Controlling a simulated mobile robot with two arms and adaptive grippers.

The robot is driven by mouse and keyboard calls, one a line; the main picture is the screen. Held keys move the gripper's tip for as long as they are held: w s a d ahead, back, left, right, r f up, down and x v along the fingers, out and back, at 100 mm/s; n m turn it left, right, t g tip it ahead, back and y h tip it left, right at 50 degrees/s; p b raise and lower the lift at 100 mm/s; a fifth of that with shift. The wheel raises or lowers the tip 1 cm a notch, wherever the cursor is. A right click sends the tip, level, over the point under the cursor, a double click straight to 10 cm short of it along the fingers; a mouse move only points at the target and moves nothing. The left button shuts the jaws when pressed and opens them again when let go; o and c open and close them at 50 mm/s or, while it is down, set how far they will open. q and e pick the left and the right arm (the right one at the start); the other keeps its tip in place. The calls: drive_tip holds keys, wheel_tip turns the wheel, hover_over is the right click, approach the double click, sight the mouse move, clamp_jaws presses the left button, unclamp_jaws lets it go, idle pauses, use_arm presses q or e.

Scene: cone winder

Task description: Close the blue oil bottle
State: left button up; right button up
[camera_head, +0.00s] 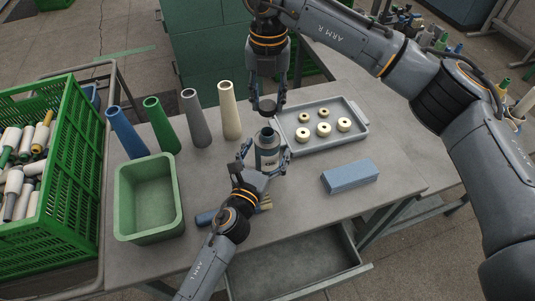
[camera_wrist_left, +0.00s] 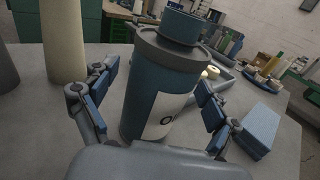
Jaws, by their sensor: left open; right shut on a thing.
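The blue oil bottle (camera_head: 267,149) stands upright on the grey table, its neck uncovered at the top. In the left wrist view the bottle (camera_wrist_left: 158,95) fills the middle, with a pale label and a grey collar. My left gripper (camera_head: 265,157) is open, its fingers on either side of the bottle; contact is unclear. My right gripper (camera_head: 268,101) points down above the bottle and is shut on a dark round cap (camera_head: 267,107). The cap is directly over the neck with a gap between them.
A grey tray (camera_head: 361,127) with several cream rings lies to the right. A blue block (camera_head: 350,176) lies in front of it. Blue, green, grey and cream cones (camera_head: 229,111) stand at the back left. A green bin (camera_head: 148,226) is at the left. An open drawer (camera_head: 300,289) is below.

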use_arm(q)
drive_tip(key=shift+w, duration=0.2)
drive_tip(key=c, duration=1.8)
use_arm(e)
hover_over(268, 130)
drive_tip(key=shift+f, duration=2.5)
drive_tip(key=shift+f, duration=0.85)
use_arm(q)
clamp_jaws()
use_arm(e)
drive_tip(key=shift+f, duration=0.6)
